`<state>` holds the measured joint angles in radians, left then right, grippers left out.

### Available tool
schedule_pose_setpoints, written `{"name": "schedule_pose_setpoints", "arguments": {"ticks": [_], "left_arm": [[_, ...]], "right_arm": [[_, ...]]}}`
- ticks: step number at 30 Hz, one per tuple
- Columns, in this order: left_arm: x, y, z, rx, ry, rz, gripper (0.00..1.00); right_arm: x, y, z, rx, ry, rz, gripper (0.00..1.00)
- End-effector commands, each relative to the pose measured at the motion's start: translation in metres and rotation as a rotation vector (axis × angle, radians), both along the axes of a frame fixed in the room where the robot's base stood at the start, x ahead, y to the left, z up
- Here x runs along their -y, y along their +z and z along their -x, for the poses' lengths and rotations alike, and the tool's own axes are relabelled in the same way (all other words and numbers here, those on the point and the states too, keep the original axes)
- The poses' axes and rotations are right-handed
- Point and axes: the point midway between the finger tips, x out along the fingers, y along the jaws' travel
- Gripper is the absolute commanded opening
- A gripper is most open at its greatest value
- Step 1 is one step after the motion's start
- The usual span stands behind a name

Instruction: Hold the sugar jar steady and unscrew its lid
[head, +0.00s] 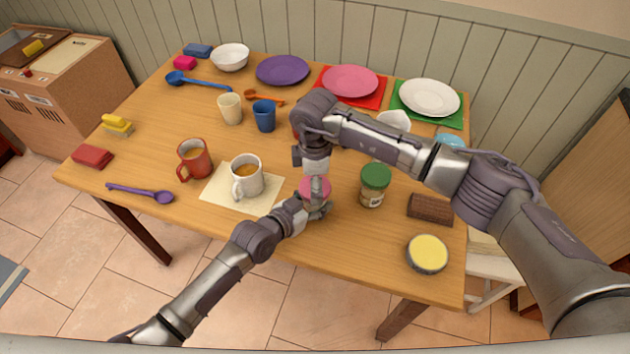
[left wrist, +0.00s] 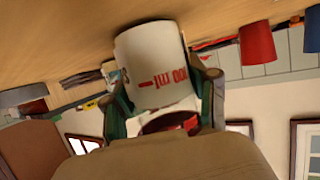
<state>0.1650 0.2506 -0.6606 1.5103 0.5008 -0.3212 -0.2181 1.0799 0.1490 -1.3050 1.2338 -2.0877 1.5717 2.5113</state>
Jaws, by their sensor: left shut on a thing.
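The sugar jar shows in the head view as a pinkish-red lid (head: 308,186) near the table's front edge; its body is mostly hidden by my grippers. In the left wrist view the jar (left wrist: 155,65) has a white body with red lettering. My left gripper (head: 314,207) is shut on the jar's body, and its fingers show on both sides in the wrist view (left wrist: 163,100). My right gripper (head: 318,183) points down from above, at the lid, with a finger in front of it. Whether its fingers grip the lid is hidden.
A green-lidded jar (head: 374,184) stands close to the right. A mug (head: 247,177) on a cream mat (head: 215,195) and a red mug (head: 194,160) stand left. A brown block (head: 430,209) and a yellow-topped round tin (head: 427,254) lie right. Plates (head: 283,70) line the back.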

Motion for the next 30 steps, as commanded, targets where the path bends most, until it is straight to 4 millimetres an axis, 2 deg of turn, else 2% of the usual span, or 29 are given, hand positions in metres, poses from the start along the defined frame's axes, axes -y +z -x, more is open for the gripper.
{"name": "schedule_pose_setpoints", "arguments": {"ticks": [1, 8, 11, 14, 17, 30], "left_arm": [[-0.0002, -0.0008, 0.0003, -0.002, 0.0, -0.001, 0.0], [-0.0002, -0.0009, 0.0004, -0.002, 0.0, -0.001, 0.0], [-0.0001, -0.0008, 0.0003, -0.002, 0.0, -0.001, 0.0], [-0.0001, -0.0008, 0.0004, -0.002, 0.0, -0.001, 0.0], [-0.0001, -0.0008, 0.0005, -0.002, 0.0, -0.001, 0.0], [0.0001, -0.0008, 0.0005, -0.002, -0.001, -0.001, 0.0]], "right_arm": [[-0.0001, 0.0001, 0.0, 0.0, 0.0, 0.0, 0.65], [0.0, 0.0002, -0.0001, 0.0, 0.0, 0.0, 0.28], [0.0001, 0.0003, -0.0002, 0.001, 0.021, 0.0, 0.27], [0.0003, 0.0006, -0.0008, 0.002, 0.135, 0.001, 0.27], [0.0008, 0.0012, -0.0012, 0.002, 0.356, 0.003, 0.27], [-0.0001, 0.0019, -0.0012, 0.002, 1.501, 0.003, 0.27]]}}
